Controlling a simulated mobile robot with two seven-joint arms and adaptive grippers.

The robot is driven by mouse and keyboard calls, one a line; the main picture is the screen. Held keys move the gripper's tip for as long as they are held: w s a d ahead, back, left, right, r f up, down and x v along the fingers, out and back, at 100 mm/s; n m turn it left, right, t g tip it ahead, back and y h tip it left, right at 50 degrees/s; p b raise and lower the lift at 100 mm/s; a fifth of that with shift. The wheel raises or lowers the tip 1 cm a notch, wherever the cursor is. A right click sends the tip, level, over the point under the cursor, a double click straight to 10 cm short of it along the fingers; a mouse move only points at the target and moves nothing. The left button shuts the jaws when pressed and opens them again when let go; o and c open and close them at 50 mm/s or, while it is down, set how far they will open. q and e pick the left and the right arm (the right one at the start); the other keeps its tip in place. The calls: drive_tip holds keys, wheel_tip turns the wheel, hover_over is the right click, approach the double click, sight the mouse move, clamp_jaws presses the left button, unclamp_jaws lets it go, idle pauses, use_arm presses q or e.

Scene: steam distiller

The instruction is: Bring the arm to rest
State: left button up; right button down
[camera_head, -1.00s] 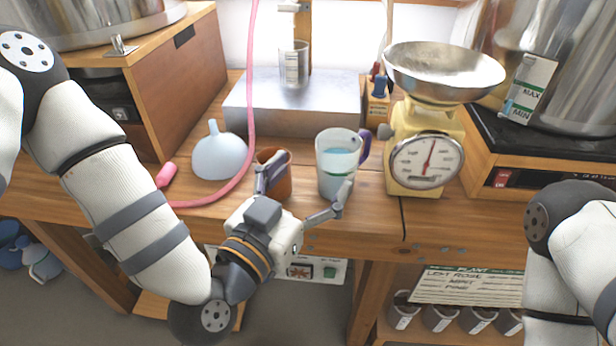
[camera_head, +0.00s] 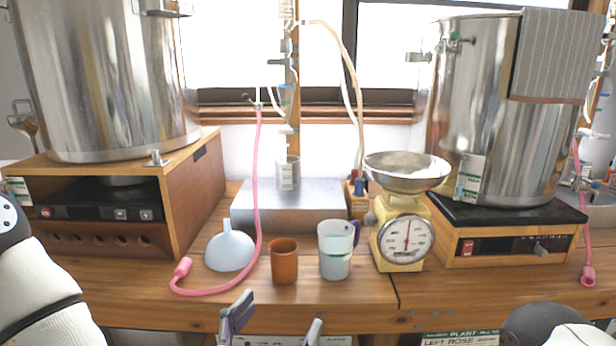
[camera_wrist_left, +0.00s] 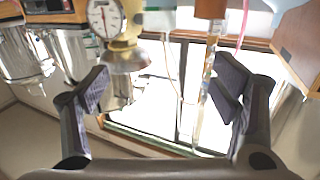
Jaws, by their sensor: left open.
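My left gripper (camera_head: 277,318) is at the bottom edge of the head view, in front of the table edge. Its two fingers are spread wide with nothing between them, and its body is cut off by the frame. The left wrist view shows the same open, empty fingers (camera_wrist_left: 163,88), with the scene upside down. A brown cup (camera_head: 284,262) and a clear jug (camera_head: 335,252) with bluish liquid and a purple handle stand upright on the workbench (camera_head: 350,292), beyond the fingers and apart from them. My right gripper is not in view.
A pale blue funnel (camera_head: 230,250) and a pink hose (camera_head: 258,190) lie left of the cup. A yellow scale (camera_head: 403,235) stands right of the jug. Large steel pots (camera_head: 110,80) and (camera_head: 490,110) stand on wooden stove boxes at both sides. The bench's front strip is mostly clear.

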use_arm(q)
drive_tip(key=s+a+f+n+g+y+p, duration=0.1)
drive_tip(key=s+a+f+g, duration=0.3)
drive_tip(key=s+f, duration=0.55)
drive_tip(key=s+a+f+g+y+p, duration=0.1)
drive_tip(key=s+f+g+y, duration=0.1)
drive_tip(key=s+f+g, duration=0.75)
drive_tip(key=s+a+f+n+g+y, duration=0.2)
drive_tip(key=s+a, duration=0.4)
drive_tip(key=s, duration=0.3)
drive_tip(key=s+a+f+n+g+y, duration=0.2)
drive_tip(key=s+a+f+g, duration=0.1)
drive_tip(key=s+a, duration=0.4)
drive_tip(key=shift+s+f+p, duration=0.35)
drive_tip(key=shift+s+f, duration=0.25)
drive_tip(key=shift+s, duration=0.5)
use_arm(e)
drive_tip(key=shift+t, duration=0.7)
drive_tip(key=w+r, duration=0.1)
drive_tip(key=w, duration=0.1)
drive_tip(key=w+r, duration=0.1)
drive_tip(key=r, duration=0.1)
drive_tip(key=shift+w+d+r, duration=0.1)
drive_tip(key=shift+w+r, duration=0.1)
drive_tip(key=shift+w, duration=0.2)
use_arm(q)
drive_tip(key=shift+g, duration=0.25)
